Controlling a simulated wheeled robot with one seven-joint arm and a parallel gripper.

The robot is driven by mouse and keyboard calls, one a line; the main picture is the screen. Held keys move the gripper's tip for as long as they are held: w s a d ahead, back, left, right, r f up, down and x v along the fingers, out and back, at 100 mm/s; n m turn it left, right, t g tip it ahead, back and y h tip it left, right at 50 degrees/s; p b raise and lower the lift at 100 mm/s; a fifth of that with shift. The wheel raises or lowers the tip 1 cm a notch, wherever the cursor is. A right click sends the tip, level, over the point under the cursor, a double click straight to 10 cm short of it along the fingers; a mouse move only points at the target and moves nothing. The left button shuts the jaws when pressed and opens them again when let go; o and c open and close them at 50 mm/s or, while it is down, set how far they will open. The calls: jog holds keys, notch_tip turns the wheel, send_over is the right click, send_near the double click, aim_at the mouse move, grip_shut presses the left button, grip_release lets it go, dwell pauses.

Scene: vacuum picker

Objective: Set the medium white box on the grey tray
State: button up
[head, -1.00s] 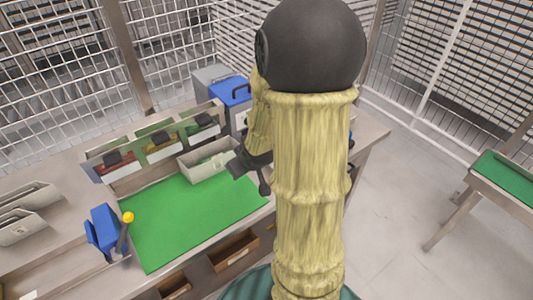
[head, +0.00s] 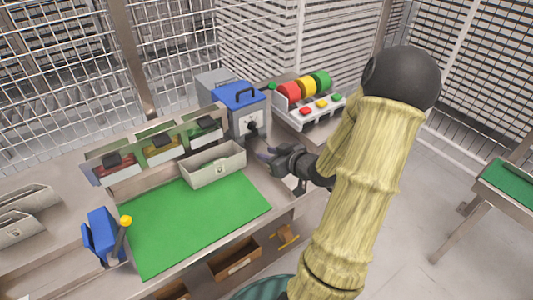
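A pale grey-white open box (head: 219,172) with a small label on its front stands at the back edge of the green mat. I cannot tell whether it is the medium white box or the grey tray, and no other clear match shows. My gripper (head: 266,154) is right of this box, apart from it, above the bench's right part and pointing left. Its fingers are small and dark, so I cannot tell whether they are open or shut. A small white patch (head: 293,184) shows under the gripper, partly hidden by it.
The green mat (head: 190,222) is clear. A blue-and-grey machine (head: 246,108) stands behind my gripper. Red, yellow and green reels (head: 304,88) stand at the back right. A blue device with a yellow knob (head: 104,232) is at left. Bins (head: 163,150) line the mat's back.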

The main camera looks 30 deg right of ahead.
aim_at(237, 145)
jog(key=p+x, duration=0.1)
jog(key=x, duration=1.6)
jog(key=shift+w+f, duration=0.15)
grip_shut()
